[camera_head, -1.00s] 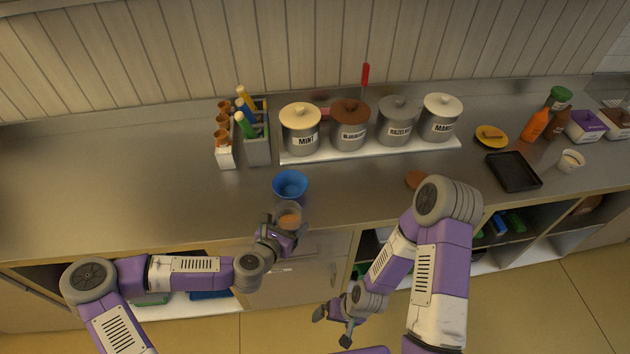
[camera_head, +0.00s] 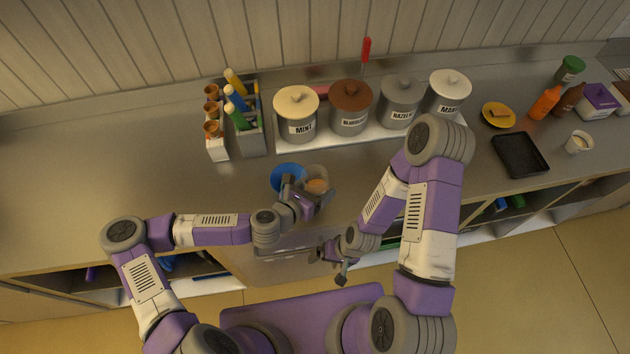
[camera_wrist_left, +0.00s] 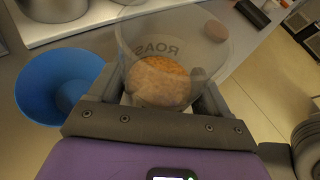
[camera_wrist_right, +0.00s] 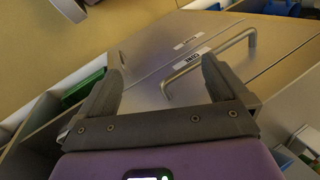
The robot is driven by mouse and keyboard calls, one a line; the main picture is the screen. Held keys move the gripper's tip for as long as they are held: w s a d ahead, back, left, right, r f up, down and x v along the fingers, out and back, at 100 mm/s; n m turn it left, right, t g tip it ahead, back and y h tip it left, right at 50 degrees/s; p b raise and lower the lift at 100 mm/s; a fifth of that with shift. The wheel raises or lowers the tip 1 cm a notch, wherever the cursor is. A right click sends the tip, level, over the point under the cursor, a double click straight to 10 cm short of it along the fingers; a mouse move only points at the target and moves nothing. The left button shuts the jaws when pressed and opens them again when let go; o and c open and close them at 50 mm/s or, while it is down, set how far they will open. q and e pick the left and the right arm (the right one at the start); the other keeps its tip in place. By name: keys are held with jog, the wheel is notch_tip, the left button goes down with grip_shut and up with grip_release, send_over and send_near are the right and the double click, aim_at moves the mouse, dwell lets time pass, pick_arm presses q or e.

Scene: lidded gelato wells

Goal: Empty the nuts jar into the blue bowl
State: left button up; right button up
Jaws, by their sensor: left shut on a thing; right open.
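The clear nuts jar (camera_head: 317,177) is in my left gripper (camera_head: 304,192), which is shut on it. In the left wrist view the jar (camera_wrist_left: 165,50) has mirrored lettering and tan nuts (camera_wrist_left: 158,80) at its bottom. The blue bowl (camera_head: 287,177) stands on the counter beside the jar, on its left, partly hidden by my gripper. The bowl (camera_wrist_left: 58,85) looks empty where its inside shows in the left wrist view. My right gripper (camera_head: 331,262) is open and empty in front of the cabinet; its fingers (camera_wrist_right: 165,80) show in the right wrist view.
Lidded wells, including mint (camera_head: 297,115), stand on a white base behind the bowl. A cone holder (camera_head: 216,148) and a utensil bin (camera_head: 251,141) stand left of them. A black tray (camera_head: 519,155) and a cup (camera_head: 578,143) are at right. The left counter is clear.

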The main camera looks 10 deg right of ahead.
pick_arm(q)
jog(key=shift+s+r+n+g, duration=0.2)
jog(key=shift+r+n+g, duration=0.15)
jog(key=shift+n, duration=0.25)
jog(key=f+n+b, duration=0.1)
jog(key=f+n+g+h+b, duration=0.1)
jog(key=f+n+b, duration=0.1)
jog(key=shift+w+a+g+h, duration=0.3)
jog(key=shift+g+h, duration=0.05)
jog(key=shift+h, duration=0.05)
jog(key=shift+w+a+n+g+h+b, duration=0.15)
jog(key=shift+w+n+g+h+b, duration=0.15)
jog(key=shift+n, duration=0.25)
jog(key=shift+w+a+n+g+h+b, duration=0.1)
jog(key=shift+n+g+h+b, duration=0.1)
jog(key=shift+n+h, duration=0.3)
jog(key=shift+s+r+p, duration=0.15)
jog(key=shift+r+p, duration=0.15)
jog(key=shift+p, duration=0.05)
jog(key=shift+a+r+n+g+h+p, duration=0.1)
jog(key=shift+r+n+g+h+p, duration=0.25)
jog(key=shift+n+p, duration=0.85)
jog(key=shift+w+p, duration=0.2)
jog(key=shift+p, duration=0.1)
jog(key=shift+f, duration=0.1)
jog(key=shift+h, duration=0.25)
